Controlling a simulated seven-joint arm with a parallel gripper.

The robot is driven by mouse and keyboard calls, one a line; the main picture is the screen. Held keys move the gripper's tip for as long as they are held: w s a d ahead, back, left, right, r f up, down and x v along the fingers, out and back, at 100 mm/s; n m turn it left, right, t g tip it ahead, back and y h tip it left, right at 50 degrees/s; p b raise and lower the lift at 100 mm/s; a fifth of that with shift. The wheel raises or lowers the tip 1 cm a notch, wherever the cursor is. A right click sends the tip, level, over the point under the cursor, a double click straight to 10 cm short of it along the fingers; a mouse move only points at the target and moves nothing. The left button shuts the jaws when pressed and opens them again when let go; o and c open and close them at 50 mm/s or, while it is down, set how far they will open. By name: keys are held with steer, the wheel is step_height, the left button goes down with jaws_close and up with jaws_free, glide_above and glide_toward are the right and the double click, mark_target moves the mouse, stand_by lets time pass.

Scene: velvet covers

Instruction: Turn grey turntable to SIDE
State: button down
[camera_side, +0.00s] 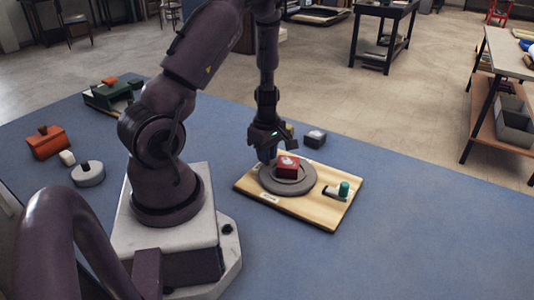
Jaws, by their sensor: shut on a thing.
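The grey turntable (294,188) is a round disc set on a light wooden board (325,215). A red block (287,166) with a pale mark on top sits on the disc. Small pale labels lie on the board near the disc, too small to read. My gripper (267,155) points down at the disc's back left edge, left of the red block. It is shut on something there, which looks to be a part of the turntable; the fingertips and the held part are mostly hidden.
A green-topped knob (344,188) stands at the board's right side. A dark grey block (315,139) is behind the board. An orange box (48,143), a grey round piece (88,174) and a green box (107,94) are at the left. The blue table right of the board is clear.

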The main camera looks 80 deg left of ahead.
steer(key=c, duration=1.1)
jaws_free()
steer(key=shift+r, duration=0.1)
step_height(320, 180, up, 13)
